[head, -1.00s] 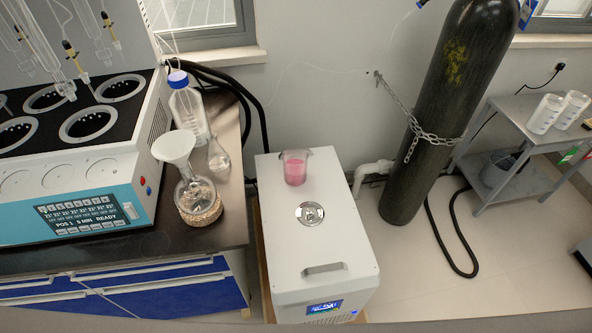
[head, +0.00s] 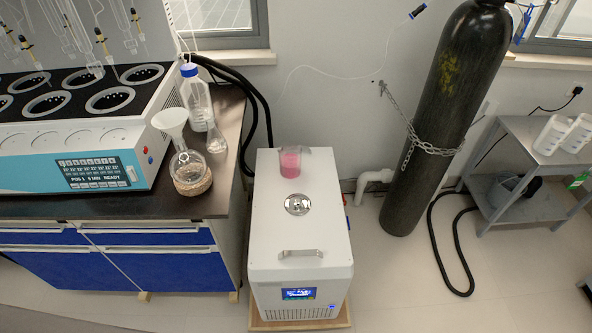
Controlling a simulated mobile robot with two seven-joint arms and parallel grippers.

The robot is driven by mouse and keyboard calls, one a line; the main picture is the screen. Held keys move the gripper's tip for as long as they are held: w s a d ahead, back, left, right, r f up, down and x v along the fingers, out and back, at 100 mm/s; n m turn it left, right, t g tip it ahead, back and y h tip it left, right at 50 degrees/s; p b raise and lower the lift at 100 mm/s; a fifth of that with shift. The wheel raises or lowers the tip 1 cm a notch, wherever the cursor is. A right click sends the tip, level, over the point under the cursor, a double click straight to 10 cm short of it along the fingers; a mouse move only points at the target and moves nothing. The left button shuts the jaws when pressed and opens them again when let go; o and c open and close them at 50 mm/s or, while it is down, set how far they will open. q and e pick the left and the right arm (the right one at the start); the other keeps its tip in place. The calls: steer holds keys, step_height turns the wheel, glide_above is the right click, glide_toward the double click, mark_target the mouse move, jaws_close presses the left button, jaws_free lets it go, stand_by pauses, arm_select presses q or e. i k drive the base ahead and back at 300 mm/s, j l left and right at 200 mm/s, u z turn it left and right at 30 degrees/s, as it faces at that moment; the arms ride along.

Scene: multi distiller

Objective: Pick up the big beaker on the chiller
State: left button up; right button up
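The big beaker (head: 291,164) is clear and holds pink liquid. It stands upright on the back part of the white chiller's top (head: 324,217). In front of it on the chiller are a round metal cap (head: 297,204) and a metal handle (head: 300,254). The chiller's lit display is on its front face. Neither of my grippers shows in the head view.
Left of the chiller, a dark-topped bench (head: 222,192) bears a multi-position distiller (head: 85,137), a blue-capped bottle (head: 197,98) and a flask with a funnel (head: 189,172). A chained black gas cylinder (head: 452,110) and a grey cart (head: 530,143) stand right.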

mark_target(290, 153)
steer(key=k+l+u, duration=0.15)
steer(key=l, duration=0.3)
steer(key=k+l+u, duration=0.15)
steer(key=l, duration=0.3)
steer(key=l+u, duration=0.25)
steer(key=l, duration=0.65)
steer(key=l+u, duration=0.3)
steer(key=l, duration=0.6)
steer(key=i+l+u, duration=0.15)
steer(key=l, duration=0.15)
steer(key=l+u, duration=0.1)
steer(key=l, duration=0.2)
steer(key=i+l+u, duration=0.15)
steer(key=l, duration=0.15)
steer(key=i+l+u, duration=0.25)
steer(key=i+l, duration=0.4)
